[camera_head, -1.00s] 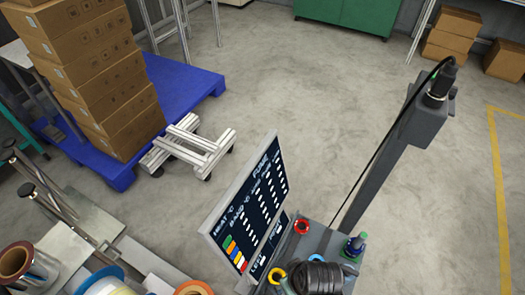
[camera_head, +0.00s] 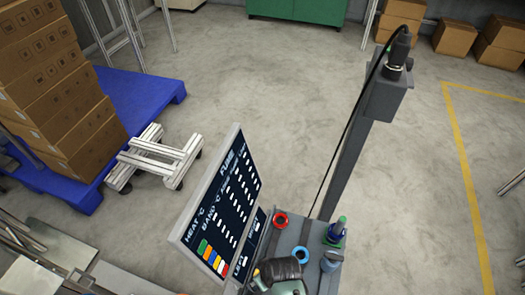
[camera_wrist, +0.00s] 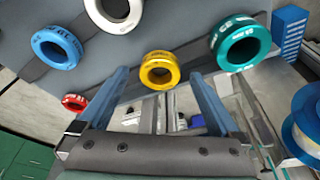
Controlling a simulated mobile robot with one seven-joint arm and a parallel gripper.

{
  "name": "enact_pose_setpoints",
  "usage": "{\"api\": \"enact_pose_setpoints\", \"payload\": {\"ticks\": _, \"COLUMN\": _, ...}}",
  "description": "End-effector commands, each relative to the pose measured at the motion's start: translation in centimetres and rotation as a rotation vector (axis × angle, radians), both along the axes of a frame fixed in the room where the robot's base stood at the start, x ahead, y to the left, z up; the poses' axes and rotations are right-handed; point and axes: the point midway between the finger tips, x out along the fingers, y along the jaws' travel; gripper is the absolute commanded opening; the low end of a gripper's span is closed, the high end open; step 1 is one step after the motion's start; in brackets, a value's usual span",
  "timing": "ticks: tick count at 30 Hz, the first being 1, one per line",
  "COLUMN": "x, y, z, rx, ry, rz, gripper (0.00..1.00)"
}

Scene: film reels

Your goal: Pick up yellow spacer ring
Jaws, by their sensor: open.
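The yellow spacer ring (camera_wrist: 160,70) shows in the wrist view, upper middle, with its dark hole facing me. My gripper (camera_wrist: 160,76) is open, its two fingers reaching up the picture on the left and right of the ring. The ring lies between the fingertip lines, with a gap on each side. How far the fingertips are from it in depth I cannot tell. In the head view the ring is mostly or wholly hidden by a dark rounded shape at the bottom.
In the wrist view, a blue ring (camera_wrist: 57,48), white ring (camera_wrist: 113,12), teal ring (camera_wrist: 240,42) and red ring (camera_wrist: 75,102) surround it. A blue block (camera_wrist: 290,32) stands right. The head view shows a display panel (camera_head: 220,205) and post (camera_head: 348,150) beside the work surface.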

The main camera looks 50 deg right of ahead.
Motion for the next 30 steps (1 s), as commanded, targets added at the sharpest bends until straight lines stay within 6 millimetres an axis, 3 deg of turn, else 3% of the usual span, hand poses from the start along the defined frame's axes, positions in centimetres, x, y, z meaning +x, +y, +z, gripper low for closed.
{"api": "enact_pose_setpoints", "payload": {"ticks": 10, "x": 0.23, "y": -0.07, "z": -0.82, "rx": 0.0, "ry": 0.0, "rz": 0.0, "gripper": 0.99}}
{"api": "enact_pose_setpoints", "payload": {"ticks": 25, "x": 0.21, "y": -0.05, "z": -0.8, "rx": 0.0, "ry": 0.0, "rz": -0.001, "gripper": 0.09}}
{"api": "enact_pose_setpoints", "payload": {"ticks": 30, "x": 0.23, "y": -0.07, "z": -0.78, "rx": 0.0, "ry": 0.0, "rz": -0.001, "gripper": 0.06}}
